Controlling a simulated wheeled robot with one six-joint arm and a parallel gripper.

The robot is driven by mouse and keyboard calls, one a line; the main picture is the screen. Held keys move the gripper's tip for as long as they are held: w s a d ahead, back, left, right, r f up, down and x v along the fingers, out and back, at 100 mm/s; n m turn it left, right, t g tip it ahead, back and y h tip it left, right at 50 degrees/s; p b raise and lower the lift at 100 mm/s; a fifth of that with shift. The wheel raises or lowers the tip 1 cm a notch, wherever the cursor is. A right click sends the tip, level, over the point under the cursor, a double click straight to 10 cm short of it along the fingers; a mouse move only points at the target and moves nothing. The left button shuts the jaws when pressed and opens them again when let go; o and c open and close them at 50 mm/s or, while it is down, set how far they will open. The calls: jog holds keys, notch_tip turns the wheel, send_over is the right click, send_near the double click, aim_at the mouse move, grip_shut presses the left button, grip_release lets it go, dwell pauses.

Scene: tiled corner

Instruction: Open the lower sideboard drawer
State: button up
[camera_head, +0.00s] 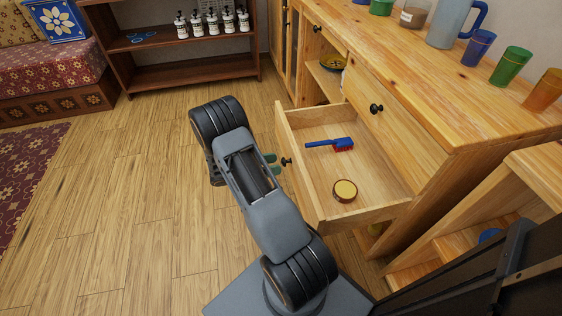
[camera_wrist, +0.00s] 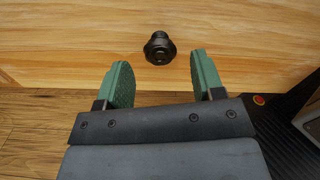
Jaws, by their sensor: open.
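The lower sideboard drawer (camera_head: 372,170) stands pulled out from the wooden sideboard (camera_head: 425,105) in the head view. A blue and red brush (camera_head: 335,145) and a small round tin (camera_head: 345,190) lie inside it. Its dark round knob (camera_head: 286,161) is on the front panel, which also shows in the wrist view with the knob (camera_wrist: 159,48). My gripper (camera_head: 273,164) is open just in front of the knob. In the wrist view, the green fingers of my gripper (camera_wrist: 160,72) are apart, and the knob is beyond the tips, roughly centred between them, apart from both.
A closed drawer with a dark knob (camera_head: 376,108) is above the open one. Cups and a blue-grey pitcher (camera_head: 455,22) stand on the sideboard top. A dark shelf (camera_head: 185,45) with bottles is at the back. The wooden floor (camera_head: 120,200) left of my arm is clear.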

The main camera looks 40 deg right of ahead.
jog(key=p+v, duration=0.1)
jog(key=v, duration=0.9)
jog(key=shift+a, duration=0.25)
jog(key=s+a+r+m+t+y+p, duration=0.4)
jog(key=r+p, duration=0.4)
jog(key=r, duration=0.7)
jog(key=s+a+r+m+t+y+p, duration=0.4)
jog(key=r+p, duration=0.5)
jog(key=r, duration=0.6)
jog(key=s+a+r+m+t+y+p, duration=0.4)
jog(key=r+p, duration=0.5)
jog(key=r, duration=0.6)
jog(key=a+m+t+y, duration=0.1)
jog(key=m+y, duration=0.1)
jog(key=y, duration=0.1)
jog(key=shift+a, duration=0.2)
